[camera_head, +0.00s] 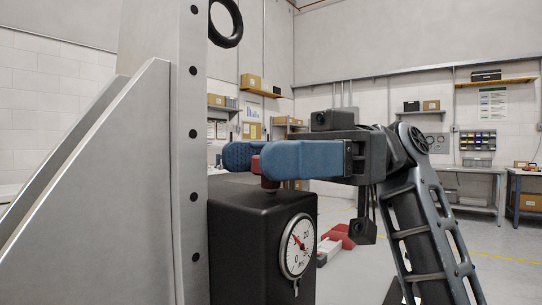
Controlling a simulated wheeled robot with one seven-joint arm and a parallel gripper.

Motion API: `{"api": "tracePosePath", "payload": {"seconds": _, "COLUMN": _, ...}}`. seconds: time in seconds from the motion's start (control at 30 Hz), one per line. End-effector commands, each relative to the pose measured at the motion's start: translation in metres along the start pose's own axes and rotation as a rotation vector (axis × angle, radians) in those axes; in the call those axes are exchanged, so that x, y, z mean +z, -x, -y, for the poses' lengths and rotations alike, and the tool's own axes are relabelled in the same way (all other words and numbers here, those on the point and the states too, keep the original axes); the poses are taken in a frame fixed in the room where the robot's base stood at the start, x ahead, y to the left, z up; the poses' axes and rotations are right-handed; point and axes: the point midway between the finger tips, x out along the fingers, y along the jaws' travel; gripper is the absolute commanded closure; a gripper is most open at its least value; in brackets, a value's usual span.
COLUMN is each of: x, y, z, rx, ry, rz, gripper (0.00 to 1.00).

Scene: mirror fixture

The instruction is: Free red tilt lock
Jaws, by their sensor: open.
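A red tilt lock (269,184) stands on top of a black box (245,245); only small parts of it show. My gripper (248,160) comes in from the right with its two blue fingers level with the lock's upper part. The fingers are open. A bit of red shows between them, and the nearer finger covers the rest. I cannot tell whether either finger touches the lock.
The box front carries a white round gauge (298,246) with a red needle. A tall grey metal post (192,130) with a slanted brace (100,200) stands close on the left. A black ring (238,28) sticks out from the post above. Shelves and benches are far behind.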

Motion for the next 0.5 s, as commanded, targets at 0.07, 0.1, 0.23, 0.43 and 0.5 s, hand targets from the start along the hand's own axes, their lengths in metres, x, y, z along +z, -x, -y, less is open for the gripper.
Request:
{"api": "tracePosePath", "payload": {"seconds": 0.07, "x": 0.0, "y": 0.003, "z": 0.0, "rx": 0.001, "ry": 0.0, "rz": 0.0, "gripper": 0.41}}
{"api": "tracePosePath", "payload": {"seconds": 0.1, "x": 0.0, "y": 0.006, "z": 0.0, "rx": 0.001, "ry": 0.0, "rz": -0.001, "gripper": 0.41}}
{"api": "tracePosePath", "payload": {"seconds": 0.23, "x": 0.0, "y": 0.024, "z": 0.0, "rx": 0.002, "ry": -0.001, "rz": 0.0, "gripper": 0.41}}
{"api": "tracePosePath", "payload": {"seconds": 0.43, "x": 0.0, "y": 0.057, "z": 0.0, "rx": 0.001, "ry": 0.0, "rz": 0.0, "gripper": 0.41}}
{"api": "tracePosePath", "payload": {"seconds": 0.5, "x": 0.0, "y": 0.065, "z": -0.001, "rx": 0.002, "ry": 0.0, "rz": 0.0, "gripper": 0.41}}
